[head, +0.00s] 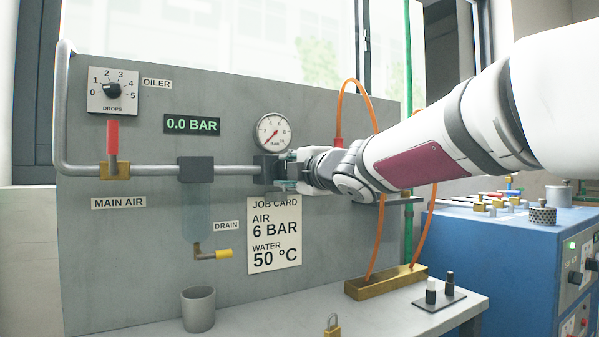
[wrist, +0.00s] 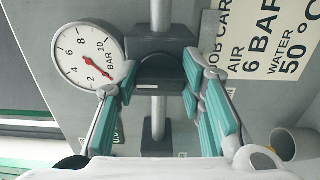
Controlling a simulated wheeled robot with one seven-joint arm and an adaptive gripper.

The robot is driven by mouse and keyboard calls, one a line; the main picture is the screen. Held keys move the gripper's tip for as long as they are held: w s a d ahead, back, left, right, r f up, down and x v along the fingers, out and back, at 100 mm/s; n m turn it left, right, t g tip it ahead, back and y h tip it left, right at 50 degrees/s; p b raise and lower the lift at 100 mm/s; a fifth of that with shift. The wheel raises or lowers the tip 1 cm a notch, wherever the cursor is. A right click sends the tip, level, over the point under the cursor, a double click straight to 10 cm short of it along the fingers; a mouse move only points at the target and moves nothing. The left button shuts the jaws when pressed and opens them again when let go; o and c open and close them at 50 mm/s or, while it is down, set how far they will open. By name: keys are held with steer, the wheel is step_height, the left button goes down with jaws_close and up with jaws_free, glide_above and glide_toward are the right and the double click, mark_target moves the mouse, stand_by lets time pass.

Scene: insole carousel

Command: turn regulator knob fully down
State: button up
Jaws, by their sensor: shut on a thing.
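The regulator body (head: 264,169) is a dark block on the grey pipe, below the round pressure gauge (head: 272,132). In the wrist view the regulator knob (wrist: 160,72) is black and sits between my teal finger pads, in front of the block (wrist: 158,40). My gripper (head: 287,172) reaches in from the right in the head view and is shut on the knob; it also shows in the wrist view (wrist: 160,84). The gauge in the wrist view (wrist: 88,55) has a red needle near the low end. The knob is hidden by my gripper in the head view. The display (head: 191,125) reads 0.0 BAR.
The main air valve's red handle (head: 112,138) stands upright at the left. The oiler dial (head: 112,91) is above it. A yellow-ended drain tap (head: 218,254) and grey cup (head: 198,308) are below. Orange hoses (head: 371,245) hang behind my arm. A blue cabinet (head: 500,260) stands at right.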

steer(key=o, duration=1.2)
steer(key=shift+c, duration=0.2)
steer(key=shift+s, duration=0.1)
steer(key=v, duration=1.1)
steer(key=shift+s+d, duration=0.25)
steer(key=shift+s, duration=0.05)
